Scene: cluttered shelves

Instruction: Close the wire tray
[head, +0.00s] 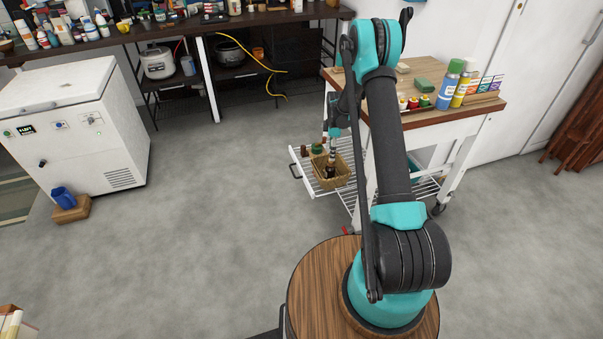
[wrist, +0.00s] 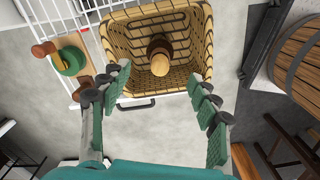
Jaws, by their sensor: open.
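The white wire tray (head: 303,164) sticks out to the left from the low part of the white cart, with a dark handle (head: 296,171) on its outer edge. A woven basket (head: 342,181) holding a brown bottle (head: 330,171) stands on it. In the wrist view the tray's wires (wrist: 40,12) show at upper left and a dark handle (wrist: 136,104) shows below the basket (wrist: 196,45). My gripper (wrist: 162,82) is open and empty, its fingers overlapping the basket's near side in view. Whether they touch it cannot be told.
A round green item (head: 317,149) is beside the basket on the tray. The cart's wooden top (head: 425,112) carries spray cans and small jars. A white chest freezer (head: 75,115) stands at left.

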